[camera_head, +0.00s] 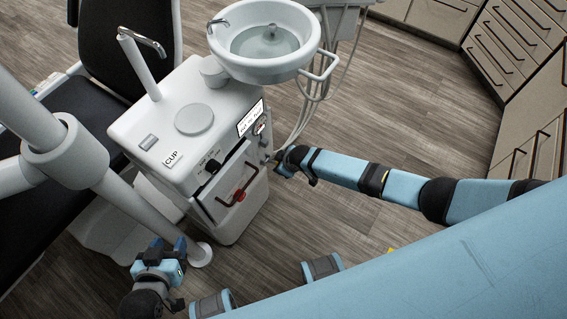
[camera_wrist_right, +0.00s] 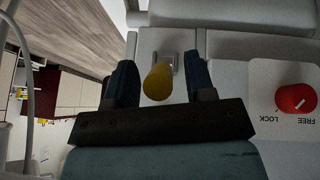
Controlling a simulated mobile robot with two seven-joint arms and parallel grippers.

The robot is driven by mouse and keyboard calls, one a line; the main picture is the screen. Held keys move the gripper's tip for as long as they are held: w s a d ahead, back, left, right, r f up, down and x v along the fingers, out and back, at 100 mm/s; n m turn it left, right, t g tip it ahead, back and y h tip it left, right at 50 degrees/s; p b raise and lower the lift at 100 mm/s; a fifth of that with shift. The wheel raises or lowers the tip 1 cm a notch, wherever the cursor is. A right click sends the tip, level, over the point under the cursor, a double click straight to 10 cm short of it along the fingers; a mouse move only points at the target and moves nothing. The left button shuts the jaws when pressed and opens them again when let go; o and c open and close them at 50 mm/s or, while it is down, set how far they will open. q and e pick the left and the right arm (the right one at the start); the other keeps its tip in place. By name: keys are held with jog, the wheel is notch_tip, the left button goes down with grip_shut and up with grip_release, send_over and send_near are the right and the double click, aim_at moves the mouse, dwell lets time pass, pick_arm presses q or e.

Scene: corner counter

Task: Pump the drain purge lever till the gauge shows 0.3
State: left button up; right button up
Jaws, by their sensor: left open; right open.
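The white dental unit (camera_head: 160,130) stands at the centre of the head view. In the right wrist view, a lever with a yellow knob (camera_wrist_right: 158,82) sticks out of a slotted metal plate. My right gripper (camera_wrist_right: 160,72) is open, with one finger on each side of the yellow knob and gaps visible. In the head view my right gripper (camera_head: 285,160) is at the unit's right side; the lever is hidden there. My left gripper (camera_head: 166,252) is open and empty, low in front of the unit.
A red knob (camera_wrist_right: 296,98) marked FREE and LOCK is beside the lever. Hoses (camera_head: 308,100) hang near my right arm. A dark chair (camera_head: 105,50) is at left.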

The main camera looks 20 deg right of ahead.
pick_arm(q)
jog(key=r+p, duration=0.1)
jog(key=p, duration=0.3)
jog(key=shift+s+a+r+n, duration=0.1)
jog(key=shift+s+r+n, duration=0.05)
jog(key=shift+n, duration=0.15)
pick_arm(e)
jog(key=v, duration=1.3)
jog(key=shift+s+r, duration=0.15)
jog(key=shift+r, duration=0.2)
pick_arm(q)
jog(key=shift+a+r, duration=0.1)
jog(key=shift+a, duration=0.05)
pick_arm(e)
jog(key=shift+d, duration=0.1)
